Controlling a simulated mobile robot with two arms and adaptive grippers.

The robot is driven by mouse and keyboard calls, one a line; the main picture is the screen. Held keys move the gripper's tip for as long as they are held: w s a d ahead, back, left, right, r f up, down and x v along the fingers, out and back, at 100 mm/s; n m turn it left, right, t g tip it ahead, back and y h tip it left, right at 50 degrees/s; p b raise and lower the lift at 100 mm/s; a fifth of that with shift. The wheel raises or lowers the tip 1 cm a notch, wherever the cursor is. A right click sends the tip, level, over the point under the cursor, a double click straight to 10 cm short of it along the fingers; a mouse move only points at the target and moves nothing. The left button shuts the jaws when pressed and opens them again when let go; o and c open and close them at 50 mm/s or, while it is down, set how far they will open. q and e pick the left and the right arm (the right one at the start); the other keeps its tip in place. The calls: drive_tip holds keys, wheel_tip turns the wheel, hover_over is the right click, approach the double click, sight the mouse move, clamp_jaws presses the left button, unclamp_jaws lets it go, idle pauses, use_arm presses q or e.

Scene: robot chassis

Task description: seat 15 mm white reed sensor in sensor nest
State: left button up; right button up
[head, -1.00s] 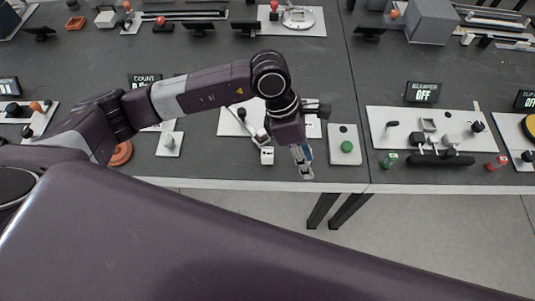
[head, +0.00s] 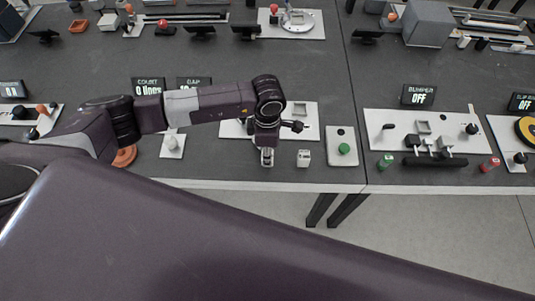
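My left gripper (head: 267,156) points down at the front of the table, right over a small white block. That block is mostly hidden by the fingers, and I cannot tell whether they are closed on it. A second small white block (head: 304,158) with a darker top stands to the right, apart from the gripper. Which block is the 15 mm reed sensor is too small to tell. Behind them lies a white plate (head: 236,129) with a square grey fitting (head: 300,108), possibly the sensor nest; my arm covers the plate's middle. My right gripper is not in view.
A plate with a green button (head: 344,149) is to the right, then a bumper fixture plate (head: 450,124) with black levers. A white plate with a knob (head: 172,143) is to the left. Small displays (head: 148,86) stand behind my arm. The table's front edge is close.

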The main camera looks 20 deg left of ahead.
use_arm(q)
drive_tip(key=c, duration=0.8)
